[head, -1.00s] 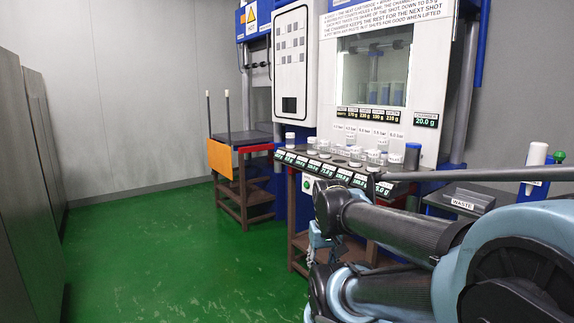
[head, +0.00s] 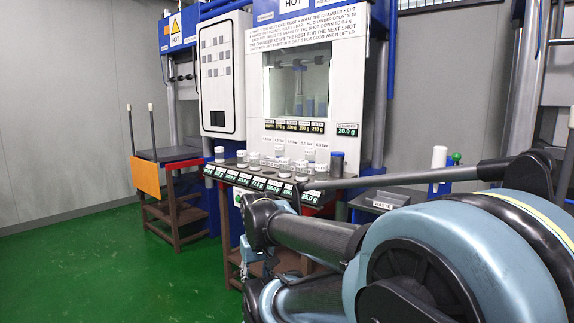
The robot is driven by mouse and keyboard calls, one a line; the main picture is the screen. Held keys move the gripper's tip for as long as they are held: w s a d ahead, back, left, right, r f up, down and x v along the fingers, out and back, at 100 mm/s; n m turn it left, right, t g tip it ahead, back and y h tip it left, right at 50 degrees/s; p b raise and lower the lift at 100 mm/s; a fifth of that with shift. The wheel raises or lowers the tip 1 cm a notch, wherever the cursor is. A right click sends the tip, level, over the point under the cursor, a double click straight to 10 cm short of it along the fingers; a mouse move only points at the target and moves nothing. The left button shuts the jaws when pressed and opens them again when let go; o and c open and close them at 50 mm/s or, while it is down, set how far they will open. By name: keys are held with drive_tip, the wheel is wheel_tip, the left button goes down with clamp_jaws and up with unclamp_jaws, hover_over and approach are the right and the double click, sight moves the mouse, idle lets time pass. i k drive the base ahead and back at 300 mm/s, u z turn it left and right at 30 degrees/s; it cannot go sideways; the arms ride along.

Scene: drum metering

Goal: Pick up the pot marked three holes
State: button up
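Several small pots with white lids stand on the bench shelf below the machine window in the head view, among them one at the left end (head: 220,154), one near the middle (head: 254,161) and one farther right (head: 285,164). Any hole marks on them are too small to read, so I cannot tell which pot is marked three holes. My folded arm fills the lower right, in front of the shelf. What may be part of my gripper (head: 242,257) shows low beside the arm, below the shelf and apart from the pots. Its fingers cannot be made out.
Digital readouts (head: 258,184) line the shelf's front edge. A dark, blue-topped cylinder (head: 337,165) stands at its right end. A brown stand with an orange panel (head: 146,179) is at left. Green floor (head: 110,270) is clear at lower left.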

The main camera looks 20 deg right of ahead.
sight(310, 152)
drive_tip(key=u, duration=1.9)
drive_tip(key=k, duration=0.75)
drive_tip(key=z, duration=1.7)
drive_tip(key=i, duration=0.75)
